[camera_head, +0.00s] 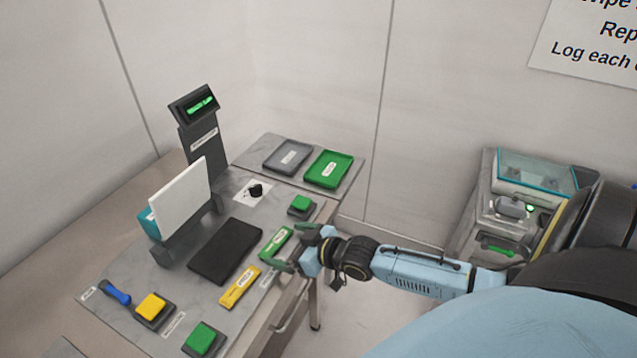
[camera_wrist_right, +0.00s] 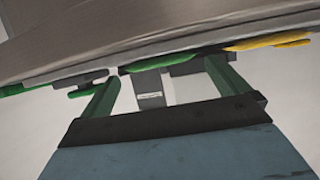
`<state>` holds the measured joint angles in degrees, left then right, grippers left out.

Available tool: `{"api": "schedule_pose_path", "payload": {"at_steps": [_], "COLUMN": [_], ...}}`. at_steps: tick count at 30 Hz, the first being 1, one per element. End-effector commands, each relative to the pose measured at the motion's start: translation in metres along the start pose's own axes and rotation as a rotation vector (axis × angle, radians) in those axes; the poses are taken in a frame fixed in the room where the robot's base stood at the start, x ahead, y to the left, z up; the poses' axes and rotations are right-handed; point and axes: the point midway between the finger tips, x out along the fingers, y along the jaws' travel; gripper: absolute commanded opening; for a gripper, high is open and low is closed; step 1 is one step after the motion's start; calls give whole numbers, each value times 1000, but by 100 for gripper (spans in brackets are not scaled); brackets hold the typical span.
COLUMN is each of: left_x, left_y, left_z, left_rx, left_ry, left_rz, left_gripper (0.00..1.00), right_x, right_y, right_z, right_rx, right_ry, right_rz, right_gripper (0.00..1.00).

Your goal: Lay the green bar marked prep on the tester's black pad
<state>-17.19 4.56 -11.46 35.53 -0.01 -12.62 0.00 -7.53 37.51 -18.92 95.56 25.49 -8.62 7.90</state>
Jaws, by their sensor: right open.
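The green bar (camera_head: 276,243) with a white label lies on the grey bench top, near its right edge; the label is too small to read. The tester's black pad (camera_head: 225,251) is flat and bare, to the left of the bar. My right gripper (camera_head: 293,246) is open and empty at the bench edge, just right of the green bar, its fingers pointing toward it. In the right wrist view the open fingers (camera_wrist_right: 163,74) point at the green bar (camera_wrist_right: 160,65), which shows just past the tips. My left gripper is not in view.
A yellow bar (camera_head: 240,287) lies near the green one. A white upright panel (camera_head: 182,198) stands behind the pad. Green (camera_head: 203,338) and yellow (camera_head: 151,307) buttons, a blue-handled tool (camera_head: 117,293), a grey tray (camera_head: 288,157) and a green tray (camera_head: 328,169) stand around.

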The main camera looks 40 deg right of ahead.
Motion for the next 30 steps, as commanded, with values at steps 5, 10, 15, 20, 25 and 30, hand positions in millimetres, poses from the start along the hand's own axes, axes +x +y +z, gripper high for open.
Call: {"api": "schedule_pose_path", "payload": {"at_steps": [5,10,15,20,25,30], "left_x": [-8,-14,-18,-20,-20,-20], "left_y": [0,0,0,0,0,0], "left_z": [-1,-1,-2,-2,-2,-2], "left_rx": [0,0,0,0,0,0], "left_ry": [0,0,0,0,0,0], "left_rz": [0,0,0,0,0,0], "left_gripper": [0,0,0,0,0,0], "right_x": [-37,-69,-94,-108,-113,-112], "right_y": [-3,-2,-2,-2,-2,-1], "right_z": [-1,0,-1,-1,-1,1], "right_rx": [0,0,-1,0,0,1], "right_ry": [-3,-4,-3,-1,1,-3], "right_rz": [-1,0,0,0,0,4], "right_gripper": [100,100,100,100,100,100]}}
